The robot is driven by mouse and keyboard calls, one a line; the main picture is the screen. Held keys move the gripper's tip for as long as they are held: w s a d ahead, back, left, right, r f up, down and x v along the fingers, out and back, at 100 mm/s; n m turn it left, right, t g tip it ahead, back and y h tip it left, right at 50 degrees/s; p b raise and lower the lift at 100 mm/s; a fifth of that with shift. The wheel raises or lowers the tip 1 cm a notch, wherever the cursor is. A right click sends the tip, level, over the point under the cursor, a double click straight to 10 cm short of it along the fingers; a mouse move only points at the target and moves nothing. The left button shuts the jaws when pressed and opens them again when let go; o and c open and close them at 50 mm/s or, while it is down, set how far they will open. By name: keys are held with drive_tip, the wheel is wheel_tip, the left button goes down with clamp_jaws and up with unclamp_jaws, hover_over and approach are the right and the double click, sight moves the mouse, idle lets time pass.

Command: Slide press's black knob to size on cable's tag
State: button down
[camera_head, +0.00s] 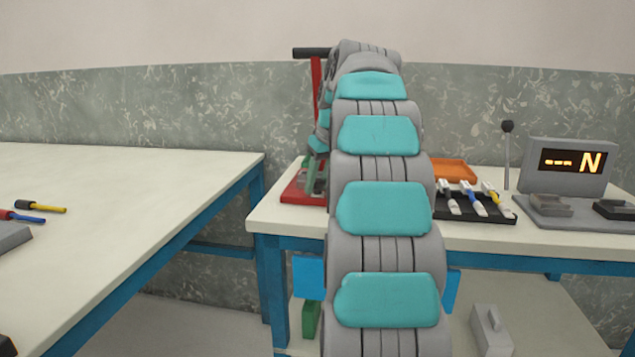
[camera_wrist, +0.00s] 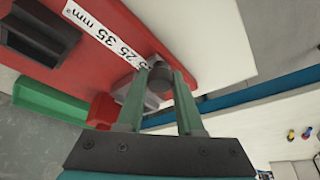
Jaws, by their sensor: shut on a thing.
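The red press (camera_head: 317,80) stands on the left part of the right table, with a black bar on top. Its red base fills the upper left of the wrist view (camera_wrist: 190,30). A white size strip (camera_wrist: 103,35) there shows 25, 35 and mm²; its other numbers are covered. My gripper (camera_wrist: 161,72) has green fingers, shut on the dark knob (camera_wrist: 160,80) beside the strip's near end. The fingers hide part of the knob and the number there. In the head view, my arm hides much of the press. No readable cable tag shows.
A black tray (camera_head: 447,212) with several cable-end pieces, an orange tray (camera_head: 455,168) and a grey device (camera_head: 567,170) reading "--- N" stand to the right. The left table (camera_head: 120,200) holds cables (camera_head: 40,206). A gap separates the tables. A green bin (camera_wrist: 45,100) shows in the wrist view.

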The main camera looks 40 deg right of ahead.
idle(0.8)
drive_tip(key=shift+s+d+b, duration=0.3)
drive_tip(key=shift+s+d, duration=0.7)
drive_tip(key=shift+s, duration=0.15)
drive_tip(key=c, duration=0.5)
unclamp_jaws()
drive_tip(key=shift+c, duration=0.2)
drive_tip(key=shift+r, duration=0.1)
drive_tip(key=shift+v, duration=0.85)
drive_tip(key=p+v, duration=0.1)
drive_tip(key=v, duration=0.5)
drive_tip(key=shift+p, duration=0.4)
